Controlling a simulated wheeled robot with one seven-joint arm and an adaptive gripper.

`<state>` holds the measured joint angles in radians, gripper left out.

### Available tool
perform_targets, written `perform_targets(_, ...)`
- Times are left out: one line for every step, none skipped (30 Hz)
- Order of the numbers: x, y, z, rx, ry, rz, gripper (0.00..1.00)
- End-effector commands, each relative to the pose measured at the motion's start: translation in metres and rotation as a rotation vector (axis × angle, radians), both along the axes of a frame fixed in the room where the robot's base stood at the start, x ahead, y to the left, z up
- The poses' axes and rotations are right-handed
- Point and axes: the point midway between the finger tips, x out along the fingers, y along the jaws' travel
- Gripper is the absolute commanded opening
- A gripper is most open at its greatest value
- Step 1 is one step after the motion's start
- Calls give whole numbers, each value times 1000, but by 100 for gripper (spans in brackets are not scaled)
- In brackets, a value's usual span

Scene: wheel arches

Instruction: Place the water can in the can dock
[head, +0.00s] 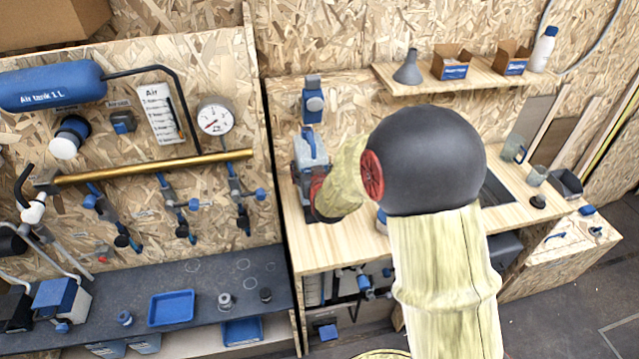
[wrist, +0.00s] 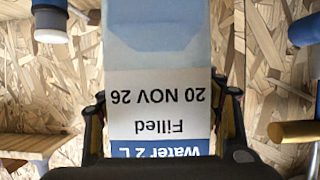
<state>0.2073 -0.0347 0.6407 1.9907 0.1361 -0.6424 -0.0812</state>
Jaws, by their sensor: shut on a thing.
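The water can (head: 311,148) is a pale translucent can with a blue handle on top, at the left end of the wooden bench. My gripper (head: 318,188) is shut around it; my arm hides part of the can's lower right side. In the wrist view the can (wrist: 160,80) fills the middle, its label upside down and reading "Water 2 L, Filled, 20 NOV 26". My gripper's fingers (wrist: 163,122) press on its two sides. Dark parts show below the can in the head view, but I cannot tell whether they are the can dock or whether the can touches them.
A blue and grey wall fitting (head: 312,100) is just behind and above the can. A brass pipe (head: 150,169) with hanging valves and a gauge (head: 214,117) is to the left. A shelf (head: 470,80) holds a funnel, boxes and a bottle. The bench (head: 345,255) front is clear.

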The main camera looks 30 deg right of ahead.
Motion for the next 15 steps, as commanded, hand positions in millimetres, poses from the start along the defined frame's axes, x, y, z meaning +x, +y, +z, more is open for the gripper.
perform_targets(2,-7,-12,-1,4,0,9)
perform_targets(4,-11,-17,0,3,-2,9)
perform_targets(5,-15,-23,-1,2,-1,9)
perform_targets(7,-18,-26,-1,2,-1,9)
perform_targets(8,-21,-30,-1,2,1,9)
perform_targets(9,-24,-33,-1,1,0,9)
perform_targets(10,-27,-36,0,0,0,9)
perform_targets(11,-28,-38,0,-1,0,9)
perform_targets(12,-30,-40,-1,-1,1,9)
perform_targets(12,-30,-41,-1,-1,1,9)
perform_targets(12,-31,-42,-1,-1,3,9)
perform_targets(13,-32,-43,-2,-2,3,9)
perform_targets(13,-33,-43,-2,-1,2,9)
perform_targets(13,-34,-44,-1,-2,1,9)
perform_targets(14,-35,-46,-1,-2,1,9)
